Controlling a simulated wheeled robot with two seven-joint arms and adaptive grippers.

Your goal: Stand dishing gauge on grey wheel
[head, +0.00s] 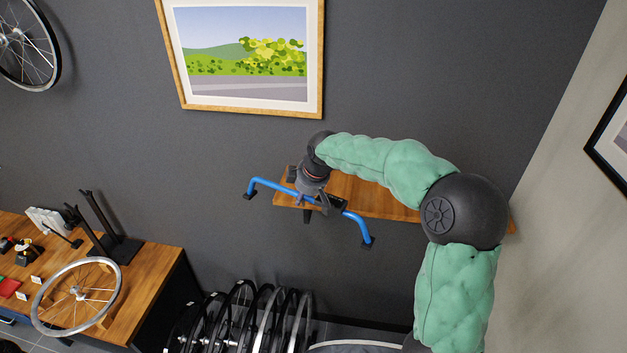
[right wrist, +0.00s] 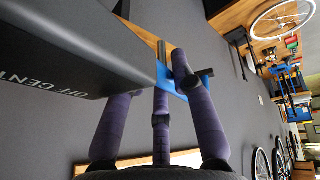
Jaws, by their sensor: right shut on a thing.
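The dishing gauge (head: 354,216) is a blue bent bar with black feet at both ends. My right gripper (head: 318,203) is shut on its middle, holding it up in front of the wall shelf; whether it touches the shelf I cannot tell. In the right wrist view the gauge's blue part (right wrist: 172,84) shows at my right gripper's fingertips (right wrist: 168,75). The grey wheel (head: 112,299) lies on the wooden bench at lower left, well apart from the gauge. It also shows at the top right of the wrist view (right wrist: 254,24). My left gripper is out of view.
The bench (head: 150,295) also carries a black upright stand (head: 122,248) behind the wheel and small red and white items. Several wheels (head: 240,320) stand in a floor row right of the bench. The wooden shelf (head: 380,202) is behind my right arm.

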